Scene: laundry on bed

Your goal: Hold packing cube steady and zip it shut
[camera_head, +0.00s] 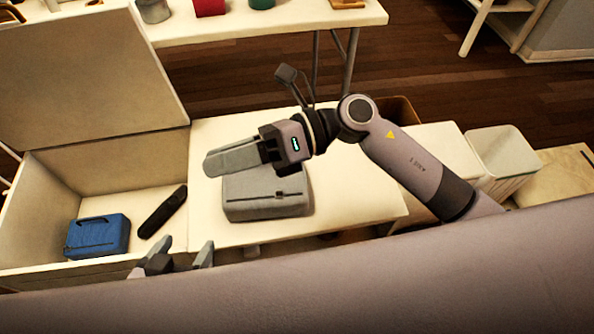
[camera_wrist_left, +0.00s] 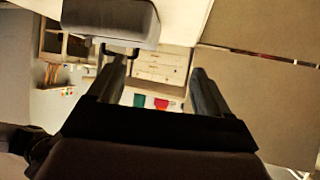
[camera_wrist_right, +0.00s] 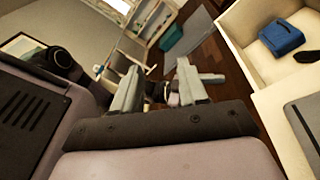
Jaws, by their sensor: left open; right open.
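The grey packing cube (camera_head: 262,207) lies flat on the white table, with a dark zip pull and line on its top at the right. My right gripper (camera_head: 232,157) is open and empty, level with the cube's far left edge and seemingly above it. It hides part of the cube. In the right wrist view its fingers (camera_wrist_right: 160,88) are apart, with a corner of the cube (camera_wrist_right: 308,115) at the right edge. My left gripper (camera_head: 172,258) is open and empty, near and left of the cube. Its fingers (camera_wrist_left: 160,85) are apart in the left wrist view, with the cube (camera_wrist_left: 110,18) at top.
An open white box (camera_head: 110,169) with a raised lid (camera_head: 90,80) stands at left. It holds a blue pouch (camera_head: 98,236) and a black item (camera_head: 162,211). The table (camera_head: 350,180) is bare right of the cube. A shelf with containers is behind.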

